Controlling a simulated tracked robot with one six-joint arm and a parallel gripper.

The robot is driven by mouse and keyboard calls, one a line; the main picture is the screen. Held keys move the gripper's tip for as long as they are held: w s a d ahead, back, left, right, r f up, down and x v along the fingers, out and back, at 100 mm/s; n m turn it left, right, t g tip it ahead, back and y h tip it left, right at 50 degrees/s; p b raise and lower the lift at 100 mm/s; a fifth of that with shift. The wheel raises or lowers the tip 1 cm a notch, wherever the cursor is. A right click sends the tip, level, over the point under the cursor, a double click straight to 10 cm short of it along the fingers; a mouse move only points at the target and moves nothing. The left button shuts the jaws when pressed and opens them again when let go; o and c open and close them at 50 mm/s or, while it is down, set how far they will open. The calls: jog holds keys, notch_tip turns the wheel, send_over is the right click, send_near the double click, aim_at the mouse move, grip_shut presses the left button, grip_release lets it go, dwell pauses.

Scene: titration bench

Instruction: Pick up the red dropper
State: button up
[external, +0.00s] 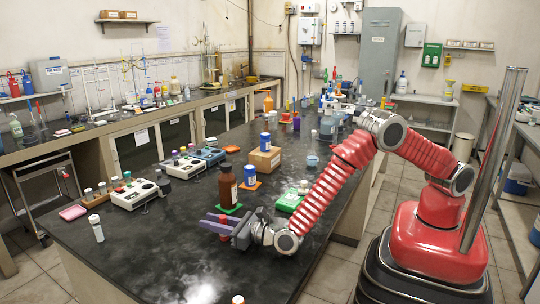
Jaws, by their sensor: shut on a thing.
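My gripper (214,222) is low over the front part of the dark bench, with its two purple-grey fingers pointing left. It is shut on a small red thing (223,237), which looks like the red dropper. Only small bits of it show above and below the fingers, so its full shape and tilt are hidden. I cannot tell whether its lower end touches the bench. A brown bottle (227,188) with a dark cap stands on a green mat just behind the fingers.
Blue-white jars (249,176), a cardboard box (265,160) and a green-and-white device (290,200) stand behind my gripper. Instruments (133,194) line the bench's left side. A white vial (96,228) stands at the left edge. The front bench top (150,265) is mostly clear.

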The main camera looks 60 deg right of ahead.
jog(key=shift+c, duration=0.9)
jog(key=shift+r, duration=0.1)
notch_tip(320, 180, up, 10)
dwell(0.4)
